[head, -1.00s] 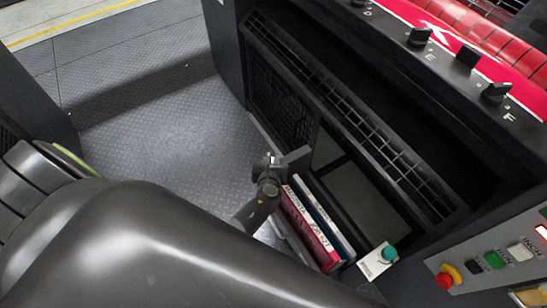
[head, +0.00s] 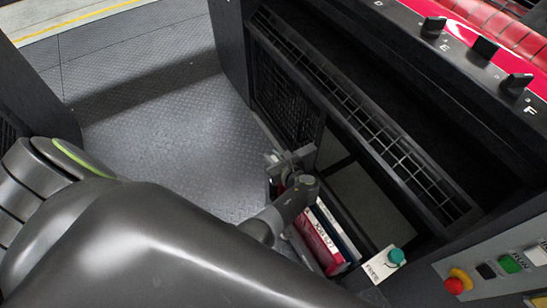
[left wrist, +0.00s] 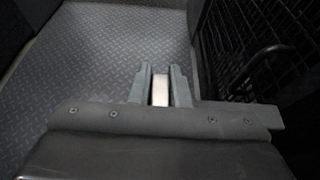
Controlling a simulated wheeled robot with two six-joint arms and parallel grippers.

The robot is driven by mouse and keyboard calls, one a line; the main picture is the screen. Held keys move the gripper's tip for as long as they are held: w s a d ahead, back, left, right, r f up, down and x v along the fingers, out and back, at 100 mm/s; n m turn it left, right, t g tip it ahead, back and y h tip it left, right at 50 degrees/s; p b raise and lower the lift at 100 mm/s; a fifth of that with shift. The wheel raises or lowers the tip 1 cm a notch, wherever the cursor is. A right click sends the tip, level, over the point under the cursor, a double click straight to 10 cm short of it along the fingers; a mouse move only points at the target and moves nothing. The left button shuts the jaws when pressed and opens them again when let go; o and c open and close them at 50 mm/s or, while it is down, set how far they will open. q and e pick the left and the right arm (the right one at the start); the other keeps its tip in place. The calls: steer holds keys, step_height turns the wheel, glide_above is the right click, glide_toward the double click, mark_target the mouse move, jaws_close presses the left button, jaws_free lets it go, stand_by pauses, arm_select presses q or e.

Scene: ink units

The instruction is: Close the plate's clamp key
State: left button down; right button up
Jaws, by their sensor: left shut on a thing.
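My left gripper (head: 283,160) is low in front of the machine, above binders in the head view. In the left wrist view, its two fingers (left wrist: 160,88) are shut on a narrow, pale, metal-looking piece (left wrist: 160,90). I cannot tell what this piece belongs to. No plate clamp can be made out for certain. Several black knobs (head: 485,48) stand on the machine's upper panel, beside letters such as E and F, well away from the gripper. I cannot tell whether any is the clamp key. My right gripper is not in view.
A black grille (head: 375,125) runs along the machine. A control panel with a red button (head: 458,280) is at lower right. The tread-plate floor (head: 165,125) is clear.

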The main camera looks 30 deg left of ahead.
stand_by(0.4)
arm_select(q)
steer(key=c, duration=1.4)
jaws_free()
steer(key=shift+o, duration=0.2)
